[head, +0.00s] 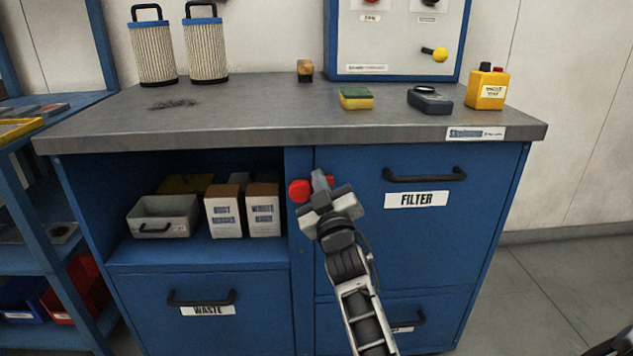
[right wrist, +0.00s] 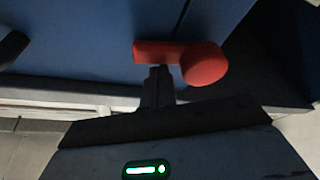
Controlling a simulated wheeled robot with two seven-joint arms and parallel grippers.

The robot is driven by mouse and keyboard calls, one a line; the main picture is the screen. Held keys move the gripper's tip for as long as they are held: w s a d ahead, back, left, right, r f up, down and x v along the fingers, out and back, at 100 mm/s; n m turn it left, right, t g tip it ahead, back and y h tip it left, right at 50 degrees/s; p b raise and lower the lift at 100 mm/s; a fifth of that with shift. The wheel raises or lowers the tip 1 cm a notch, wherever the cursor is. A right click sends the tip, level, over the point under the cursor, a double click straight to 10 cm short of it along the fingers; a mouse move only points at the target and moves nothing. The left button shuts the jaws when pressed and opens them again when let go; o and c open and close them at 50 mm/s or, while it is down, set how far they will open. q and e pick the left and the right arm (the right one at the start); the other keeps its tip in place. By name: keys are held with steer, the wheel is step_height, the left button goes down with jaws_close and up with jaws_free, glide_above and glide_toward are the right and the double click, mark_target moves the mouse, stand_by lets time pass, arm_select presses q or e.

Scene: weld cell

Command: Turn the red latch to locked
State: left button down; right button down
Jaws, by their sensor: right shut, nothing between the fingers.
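The red latch (head: 299,191) sits on the front of the blue cabinet, at the left edge of the FILTER door (head: 450,240). My right gripper (head: 319,182) is in front of it and hides part of it in the head view. In the right wrist view the latch (right wrist: 170,51) shows as a red bar with a round knob at its right end. The shut, empty fingertips (right wrist: 158,72) are right at the bar; I cannot tell whether they touch it.
An open shelf left of the latch holds a grey bin (head: 163,216) and white boxes (head: 224,212). The worktop (head: 270,105) overhangs above, with a sponge (head: 356,98) and a yellow device (head: 487,89) on it. A black door handle (head: 424,175) is to the right.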

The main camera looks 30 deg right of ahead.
arm_select(q)
steer(key=shift+s+a, duration=0.1)
steer(key=shift+s, duration=0.1)
arm_select(e)
steer(key=shift+d+f, duration=0.15)
steer(key=shift+f, duration=0.3)
steer(key=shift+s, duration=0.1)
